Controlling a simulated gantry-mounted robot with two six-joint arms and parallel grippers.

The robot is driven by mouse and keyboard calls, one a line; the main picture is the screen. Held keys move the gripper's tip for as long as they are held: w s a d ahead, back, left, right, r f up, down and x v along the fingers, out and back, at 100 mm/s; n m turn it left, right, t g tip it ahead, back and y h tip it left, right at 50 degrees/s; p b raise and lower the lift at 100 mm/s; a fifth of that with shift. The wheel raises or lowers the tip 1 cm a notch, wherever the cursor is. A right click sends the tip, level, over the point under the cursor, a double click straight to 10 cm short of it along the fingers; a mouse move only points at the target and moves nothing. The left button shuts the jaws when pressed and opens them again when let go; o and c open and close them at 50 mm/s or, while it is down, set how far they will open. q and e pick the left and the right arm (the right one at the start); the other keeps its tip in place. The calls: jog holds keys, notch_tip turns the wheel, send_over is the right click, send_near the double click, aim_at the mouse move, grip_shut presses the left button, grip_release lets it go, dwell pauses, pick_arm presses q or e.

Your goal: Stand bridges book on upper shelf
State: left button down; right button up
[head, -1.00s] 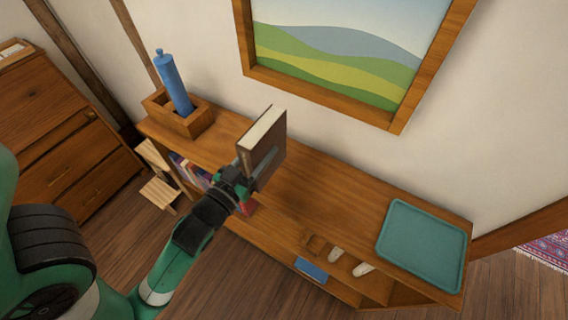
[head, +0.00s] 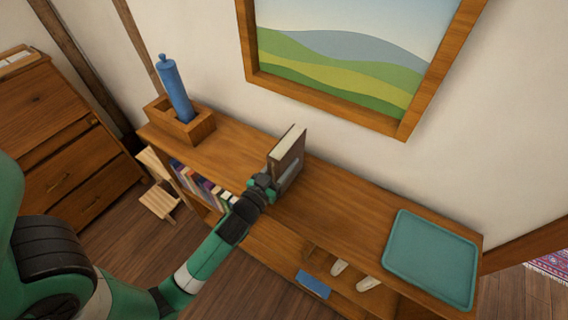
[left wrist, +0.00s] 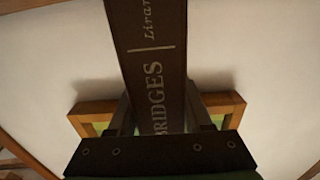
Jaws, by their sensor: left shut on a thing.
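The bridges book (head: 287,155) is dark brown with pale pages and is held upright above or on the top of the wooden shelf unit (head: 335,195). I cannot tell whether its lower edge touches the top. My left gripper (head: 268,185) is shut on it at its spine side. In the left wrist view the book's spine (left wrist: 152,70) shows the word "BRIDGES", between the fingers of my left gripper (left wrist: 160,115). My right gripper is not in view.
A wooden box (head: 180,122) with a blue bottle-like object (head: 175,88) stands at the left end of the top. A teal tray (head: 432,258) lies at the right end. Several books (head: 200,188) stand on the lower shelf. A framed picture (head: 350,60) hangs behind.

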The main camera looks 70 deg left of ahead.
pick_arm(q)
jog(key=shift+r, duration=0.1)
jog(key=c, duration=0.8)
grip_release()
jog(key=shift+f, duration=0.2)
jog(key=o, duration=0.5)
jog(key=shift+r, duration=0.1)
jog(key=b+v, duration=0.5)
jog(key=v, duration=0.6)
jog(key=shift+s+d, duration=0.1)
jog(key=shift+s+d+r, duration=0.15)
jog(key=shift+s, duration=0.15)
